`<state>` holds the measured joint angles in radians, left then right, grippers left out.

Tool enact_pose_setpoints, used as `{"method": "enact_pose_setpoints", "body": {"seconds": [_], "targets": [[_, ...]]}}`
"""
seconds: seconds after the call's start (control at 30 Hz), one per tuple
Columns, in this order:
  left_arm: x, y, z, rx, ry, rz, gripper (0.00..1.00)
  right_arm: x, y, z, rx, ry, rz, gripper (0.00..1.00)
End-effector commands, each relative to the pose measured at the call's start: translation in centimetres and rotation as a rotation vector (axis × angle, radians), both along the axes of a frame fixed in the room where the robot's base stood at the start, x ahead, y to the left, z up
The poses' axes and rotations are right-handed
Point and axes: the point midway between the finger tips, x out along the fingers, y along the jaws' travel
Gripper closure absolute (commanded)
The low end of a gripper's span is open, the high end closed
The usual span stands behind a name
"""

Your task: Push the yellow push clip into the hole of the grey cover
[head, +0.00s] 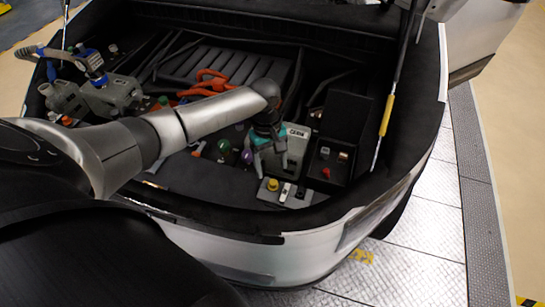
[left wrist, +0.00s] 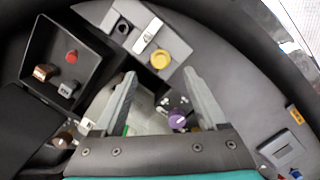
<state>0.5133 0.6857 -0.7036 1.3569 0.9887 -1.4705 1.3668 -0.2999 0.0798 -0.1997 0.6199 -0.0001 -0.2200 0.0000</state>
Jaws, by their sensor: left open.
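The yellow push clip (head: 272,185) is a small round yellow piece at the left end of a small grey block, which I take to be the grey cover (head: 289,203). In the left wrist view the yellow clip (left wrist: 160,58) sits on the grey cover (left wrist: 178,45), beside a pale strip and a dark round spot. I cannot tell how deep the clip sits. My left gripper (head: 271,170) points down just above the clip. In the left wrist view its fingers (left wrist: 159,75) are open and apart, with nothing between their tips. My right gripper is not in view.
A black open box (head: 340,130) with red and metallic knobs stands right of the gripper; it also shows in the left wrist view (left wrist: 62,60). A purple cap (left wrist: 177,120) lies beyond the fingers. Orange cables (head: 207,84) are at the back. The car's front rim (head: 300,240) curves close by.

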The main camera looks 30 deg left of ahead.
Motion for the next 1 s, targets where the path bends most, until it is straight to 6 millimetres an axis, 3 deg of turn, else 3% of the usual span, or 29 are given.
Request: {"method": "enact_pose_setpoints", "body": {"seconds": [0.03, 0.2, 0.4, 0.6, 1.0], "targets": [[0.2, 0.2, 1.6, 0.0, -0.005, 0.0, 0.26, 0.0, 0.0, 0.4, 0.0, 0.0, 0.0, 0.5], [0.5, 0.7, 5.4, 0.002, -0.003, 0.0, 0.26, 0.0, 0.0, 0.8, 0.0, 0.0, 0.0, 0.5], [0.7, 1.1, 8.3, 0.001, -0.002, 0.0, 0.26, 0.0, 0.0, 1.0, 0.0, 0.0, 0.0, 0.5], [0.7, 1.2, 9.4, 0.0, 0.0, 0.0, 0.26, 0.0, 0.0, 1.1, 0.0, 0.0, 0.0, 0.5], [0.7, 1.2, 9.3, 0.0, 0.0, 0.0, 0.26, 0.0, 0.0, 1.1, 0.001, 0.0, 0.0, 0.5]]}}
